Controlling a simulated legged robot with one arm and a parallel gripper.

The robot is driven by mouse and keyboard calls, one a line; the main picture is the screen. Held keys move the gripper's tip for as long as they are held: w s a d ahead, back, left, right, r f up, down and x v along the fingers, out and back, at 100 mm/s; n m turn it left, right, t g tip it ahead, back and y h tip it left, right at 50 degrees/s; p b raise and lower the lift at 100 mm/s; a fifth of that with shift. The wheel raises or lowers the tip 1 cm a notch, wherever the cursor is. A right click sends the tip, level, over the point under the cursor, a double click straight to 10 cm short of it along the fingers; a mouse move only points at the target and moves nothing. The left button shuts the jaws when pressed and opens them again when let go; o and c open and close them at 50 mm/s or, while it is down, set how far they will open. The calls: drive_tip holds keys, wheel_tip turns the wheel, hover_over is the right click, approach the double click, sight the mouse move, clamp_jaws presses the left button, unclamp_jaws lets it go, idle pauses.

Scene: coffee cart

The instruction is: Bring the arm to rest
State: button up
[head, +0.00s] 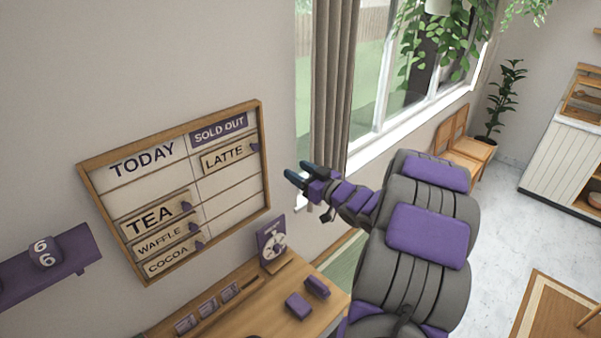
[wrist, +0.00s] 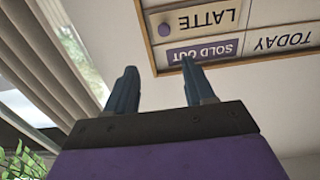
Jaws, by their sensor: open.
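My gripper (head: 300,175) is raised in front of the wall and window edge, just right of the menu board (head: 265,165). Its two dark blue fingers are apart, with nothing between them. In the wrist view my gripper (wrist: 158,85) shows the same spread fingers, and the board's frame (wrist: 150,35) appears upside down beyond them. The arm is bent, and its grey and purple links fill the centre right of the head view. The LATTE plate (head: 225,157) hangs under the SOLD OUT header; the TEA plate (head: 155,214), WAFFLE and COCOA hang under TODAY.
A wooden counter (head: 245,318) below holds purple blocks (head: 298,305), a row of small plates and a purple dial stand (head: 271,243). A purple shelf (head: 45,268) juts from the wall at left. A curtain (head: 333,90) and window stand behind my gripper. Open floor lies at right.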

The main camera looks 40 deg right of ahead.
idle(0.4)
drive_tip(key=w+a+f+g+h+b, duration=0.3)
drive_tip(key=f+g+b, duration=0.1)
drive_tip(key=f+b, duration=0.15)
drive_tip(key=s+a+f+m+g+h+b, duration=0.2)
drive_tip(key=s+a+f+g+b, duration=0.35)
drive_tip(key=a+f, duration=0.2)
drive_tip(key=s+a+f+g+y+b, duration=0.1)
drive_tip(key=s+a+f+g+b, duration=0.2)
drive_tip(key=s+a, duration=0.5)
drive_tip(key=s+a+f+n+g+y+b, duration=0.1)
drive_tip(key=s+a+f+g+y+b, duration=0.1)
drive_tip(key=s+a, duration=0.6)
drive_tip(key=s+a+f+g+y+b, duration=0.1)
drive_tip(key=s+a+f+g+b, duration=0.3)
drive_tip(key=s+a, duration=0.5)
drive_tip(key=s+f+g, duration=0.1)
drive_tip(key=s, duration=0.4)
drive_tip(key=shift+s+f+n, duration=0.2)
drive_tip(key=shift+s+n, duration=0.1)
drive_tip(key=shift+s, duration=0.05)
